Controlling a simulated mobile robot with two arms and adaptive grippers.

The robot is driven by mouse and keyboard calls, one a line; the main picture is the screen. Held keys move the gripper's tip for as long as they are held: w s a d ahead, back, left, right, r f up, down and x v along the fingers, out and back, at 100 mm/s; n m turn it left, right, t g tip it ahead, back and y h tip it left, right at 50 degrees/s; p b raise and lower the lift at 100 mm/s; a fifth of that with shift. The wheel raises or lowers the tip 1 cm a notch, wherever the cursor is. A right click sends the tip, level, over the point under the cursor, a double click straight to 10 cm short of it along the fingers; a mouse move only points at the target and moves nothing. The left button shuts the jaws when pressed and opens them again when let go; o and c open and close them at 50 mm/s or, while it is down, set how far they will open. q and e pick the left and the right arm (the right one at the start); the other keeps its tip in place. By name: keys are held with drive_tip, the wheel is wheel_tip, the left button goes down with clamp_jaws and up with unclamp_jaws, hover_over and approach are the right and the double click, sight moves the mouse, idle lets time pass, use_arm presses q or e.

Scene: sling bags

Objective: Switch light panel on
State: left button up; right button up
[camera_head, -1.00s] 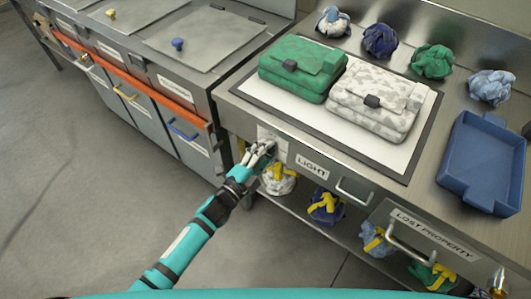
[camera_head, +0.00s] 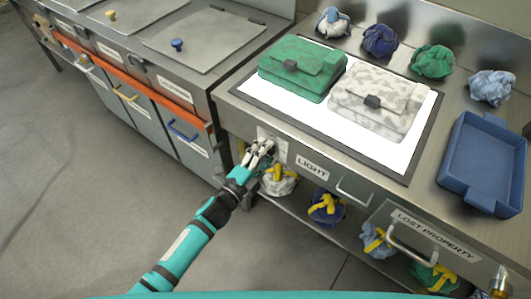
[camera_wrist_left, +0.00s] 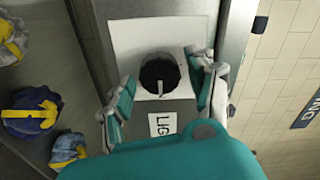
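The light panel (camera_head: 325,122) is a flat rectangle set in the counter top. Its surface glows bright white, with a green bag (camera_head: 302,67) and a grey-white patterned bag (camera_head: 380,98) lying on it. Below its front edge is a pale switch plate (camera_head: 280,149) beside the "LIGHT" label (camera_head: 312,167). A round black knob (camera_wrist_left: 159,75) with a pale pointer mark sits on the plate in the left wrist view. My left gripper (camera_head: 263,148) is at the plate, its fingers spread on either side of the knob with visible gaps. My right gripper is out of view.
A blue tray (camera_head: 484,165) stands at the right of the counter. Drawer handles (camera_head: 354,191) stick out from the counter front. Bundled bags with yellow straps (camera_head: 326,207) lie on the shelf below. Lidded bins (camera_head: 195,40) stand at the left; the floor before them is clear.

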use_arm(q)
drive_tip(key=v, duration=1.2)
idle(0.5)
